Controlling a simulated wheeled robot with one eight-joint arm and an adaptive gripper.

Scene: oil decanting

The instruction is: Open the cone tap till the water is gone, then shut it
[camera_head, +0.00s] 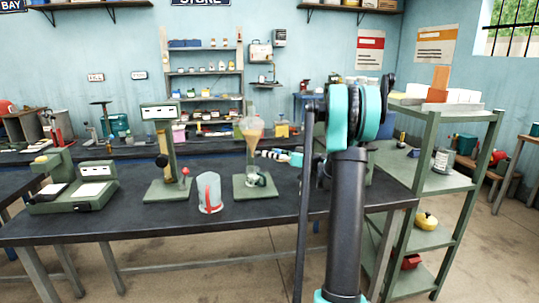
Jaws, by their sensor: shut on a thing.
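A clear separating cone (251,131) holds amber liquid and hangs upright on a green stand (243,189) on the dark bench. Its narrow lower end points down toward a small clear vessel (259,180) on the stand's base. My gripper (266,154) reaches in from the right, beside the cone's lower end, and is shut on the tap there. The tap is small and mostly hidden by the jaws, so its setting cannot be told. Any water layer or running stream is too small to make out.
A green stand with a display (160,112) and a green balance (96,189) stand farther left. A green shelf rack (428,181) stands at right. The bench front is mostly clear.

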